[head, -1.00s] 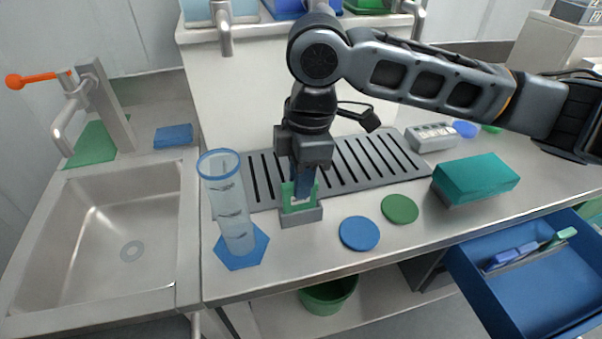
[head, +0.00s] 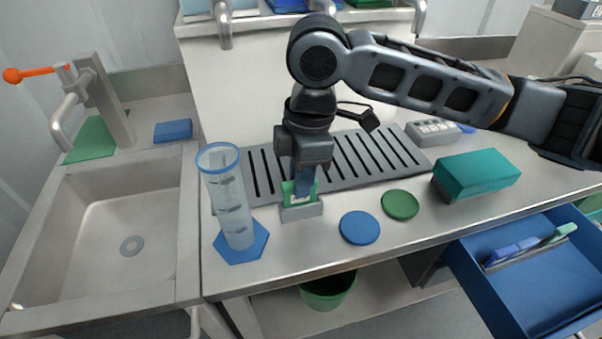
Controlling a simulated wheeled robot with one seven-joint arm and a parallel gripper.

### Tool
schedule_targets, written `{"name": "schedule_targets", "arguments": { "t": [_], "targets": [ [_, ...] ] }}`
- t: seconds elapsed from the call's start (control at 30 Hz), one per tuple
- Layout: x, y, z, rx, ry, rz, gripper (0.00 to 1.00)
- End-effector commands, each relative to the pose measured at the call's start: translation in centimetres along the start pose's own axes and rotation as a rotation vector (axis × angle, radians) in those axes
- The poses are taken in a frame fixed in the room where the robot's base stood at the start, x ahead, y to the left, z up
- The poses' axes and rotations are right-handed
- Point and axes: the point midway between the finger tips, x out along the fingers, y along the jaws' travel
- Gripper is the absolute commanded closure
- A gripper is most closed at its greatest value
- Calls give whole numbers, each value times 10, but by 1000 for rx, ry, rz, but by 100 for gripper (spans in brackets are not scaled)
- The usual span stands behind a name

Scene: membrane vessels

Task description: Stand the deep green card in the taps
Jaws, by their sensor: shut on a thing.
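My gripper (head: 303,190) points straight down at the front of the slotted grey mat and is shut on a green card (head: 291,189). The card stands upright, with a pale patch on its face, partly hidden by the fingers. Its lower edge is at a small grey holder (head: 302,212) on the counter; I cannot tell how deep it sits in it. Metal taps hang from the raised shelf, one at the left (head: 223,28) and one at the right (head: 418,18). A sink tap (head: 68,112) with an orange handle stands at the far left.
A tall clear cylinder (head: 231,205) stands on a blue hexagon left of my gripper. Blue (head: 360,227) and green (head: 400,204) discs lie to the right, before a teal block (head: 477,172). An open blue drawer (head: 520,290) juts out at the right front.

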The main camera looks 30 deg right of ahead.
Motion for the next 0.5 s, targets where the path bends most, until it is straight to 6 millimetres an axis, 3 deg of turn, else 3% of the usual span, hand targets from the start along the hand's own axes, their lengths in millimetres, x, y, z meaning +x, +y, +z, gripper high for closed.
{"name": "schedule_targets", "arguments": {
  "t": [0.13,0.17,0.43,0.5],
  "targets": [
    [1,0,0,0,-1,-1,100],
    [1,0,0,0,-1,-1,77],
    [1,0,0,0,-1,-1,51],
    [1,0,0,0,-1,-1,50]
  ]
}}
